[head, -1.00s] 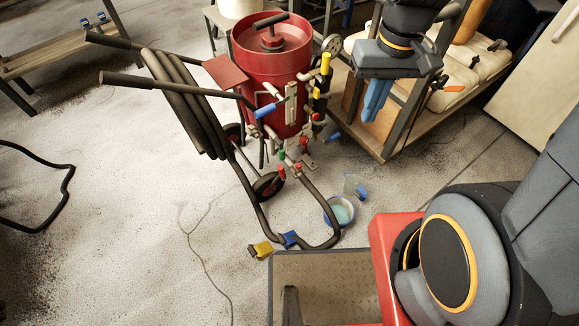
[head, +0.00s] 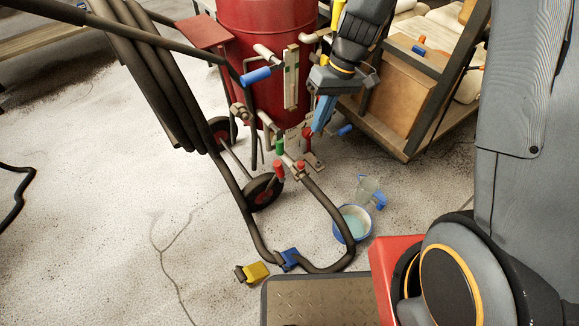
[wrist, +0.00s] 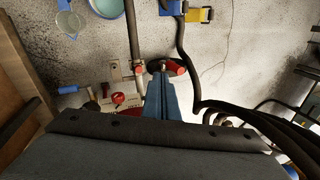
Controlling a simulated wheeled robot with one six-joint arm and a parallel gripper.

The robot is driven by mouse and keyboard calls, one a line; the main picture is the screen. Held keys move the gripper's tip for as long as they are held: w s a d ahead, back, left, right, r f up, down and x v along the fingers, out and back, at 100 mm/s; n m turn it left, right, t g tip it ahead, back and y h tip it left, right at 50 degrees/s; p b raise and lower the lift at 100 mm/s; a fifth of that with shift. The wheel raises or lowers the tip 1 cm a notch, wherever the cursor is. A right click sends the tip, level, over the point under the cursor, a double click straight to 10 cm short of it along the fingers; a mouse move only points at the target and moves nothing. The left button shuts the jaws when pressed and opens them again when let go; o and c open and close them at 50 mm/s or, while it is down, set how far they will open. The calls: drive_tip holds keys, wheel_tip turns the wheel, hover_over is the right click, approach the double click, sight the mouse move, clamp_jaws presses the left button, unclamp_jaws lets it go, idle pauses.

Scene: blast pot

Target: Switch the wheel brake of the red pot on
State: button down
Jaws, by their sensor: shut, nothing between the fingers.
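The red pot (head: 262,50) stands upright on a wheeled frame, its top cut off by the head view. A dark wheel (head: 263,192) with a red hub is at its lower left. A yellow pedal (head: 252,272) and a blue pedal (head: 289,260) sit at the frame's front bar; both also show at the top of the wrist view (wrist: 195,14). I cannot tell for certain which part is the wheel brake. My gripper (head: 321,122) has blue fingers, shut and empty, pointing down near the pot's lower right, above and apart from the pedals. The fingers also show in the wrist view (wrist: 163,75).
Valves with a green cap (head: 279,145) and red handles (head: 279,170) stick out below the pot. Thick black hoses hang at left. A blue-rimmed bucket (head: 353,223) and a clear jug (head: 368,188) stand right of the frame. A wooden shelf (head: 395,145) is at right.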

wheel_tip(320, 180, down, 5)
drive_tip(key=w+a+b, duration=0.1)
drive_tip(key=w+b, duration=0.1)
drive_tip(key=shift+w+a+f+n, duration=0.15)
drive_tip(key=shift+w+f+n, duration=0.05)
drive_tip(key=shift+w+n, duration=0.1)
drive_tip(key=b, duration=0.6)
approach(278, 172)
wheel_tip(278, 172, down, 6)
drive_tip(key=w+d, duration=0.1)
drive_tip(key=shift+w, duration=0.25)
drive_tip(key=shift+s+r+p, duration=0.1)
drive_tip(key=shift+p, duration=0.45)
